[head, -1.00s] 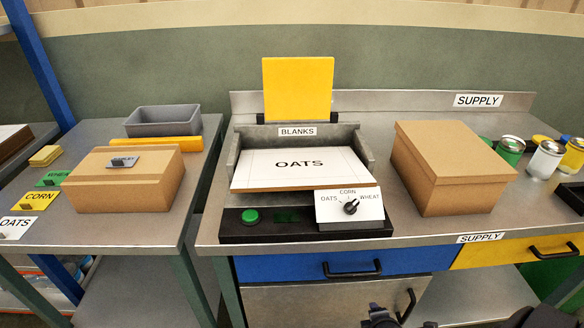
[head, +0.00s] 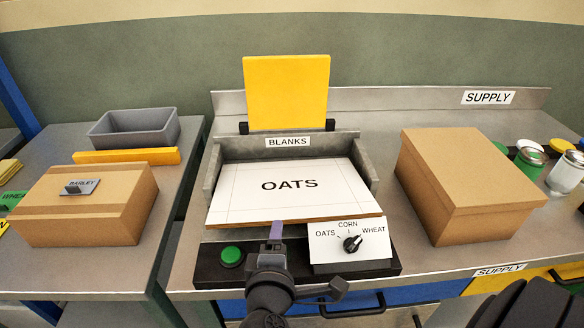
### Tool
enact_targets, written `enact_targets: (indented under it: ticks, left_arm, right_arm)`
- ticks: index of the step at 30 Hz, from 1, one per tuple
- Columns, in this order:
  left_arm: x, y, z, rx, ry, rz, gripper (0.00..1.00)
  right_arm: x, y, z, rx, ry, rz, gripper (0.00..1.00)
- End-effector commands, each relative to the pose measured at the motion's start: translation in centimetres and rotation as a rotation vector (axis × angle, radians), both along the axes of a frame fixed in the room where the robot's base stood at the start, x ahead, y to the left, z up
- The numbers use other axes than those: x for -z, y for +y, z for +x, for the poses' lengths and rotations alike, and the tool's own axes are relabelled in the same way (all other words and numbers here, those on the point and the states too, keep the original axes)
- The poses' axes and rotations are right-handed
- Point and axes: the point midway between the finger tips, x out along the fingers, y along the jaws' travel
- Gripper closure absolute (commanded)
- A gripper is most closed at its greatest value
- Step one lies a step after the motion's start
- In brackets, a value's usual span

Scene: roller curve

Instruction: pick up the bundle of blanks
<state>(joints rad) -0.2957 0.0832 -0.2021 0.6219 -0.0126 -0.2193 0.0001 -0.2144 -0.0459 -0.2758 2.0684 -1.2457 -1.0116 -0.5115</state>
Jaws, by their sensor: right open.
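The bundle of blanks (head: 249,200) lies in the metal holder (head: 368,167) marked BLANKS. Its top is white and printed OATS, with a brown front edge that overhangs the holder's front. My right gripper (head: 276,236) is at the bundle's front edge, left of the selector dial. It is open, with a purplish fingertip close to the edge. I cannot tell whether it touches, and its other finger is not clear. My left gripper is not in view.
A green button (head: 231,256) and a dial panel (head: 338,250) sit in front of the holder. A yellow panel (head: 286,91) stands behind. A closed cardboard box (head: 465,185) is at right; another box (head: 82,210) and a grey bin (head: 135,130) are at left.

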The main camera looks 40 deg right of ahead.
Motion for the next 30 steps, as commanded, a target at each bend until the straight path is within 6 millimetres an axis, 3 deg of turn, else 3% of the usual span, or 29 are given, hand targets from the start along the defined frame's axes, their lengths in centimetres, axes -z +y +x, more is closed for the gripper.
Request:
enact_targets:
  ticks: [2,18,25,30]
  left_arm:
    - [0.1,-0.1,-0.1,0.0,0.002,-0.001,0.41]
    - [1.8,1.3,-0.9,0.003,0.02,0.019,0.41]
    - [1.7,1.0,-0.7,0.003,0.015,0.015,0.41]
    - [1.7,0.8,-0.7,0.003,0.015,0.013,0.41]
  right_arm:
    - [0.1,0.0,0.3,0.004,-0.001,0.014,0.41]
    - [3.1,-6.2,6.7,0.003,-0.001,0.015,0.41]
    - [3.1,-6.3,6.9,0.002,0.0,0.018,0.41]
    - [3.1,-6.3,6.9,0.002,0.001,0.017,0.77]
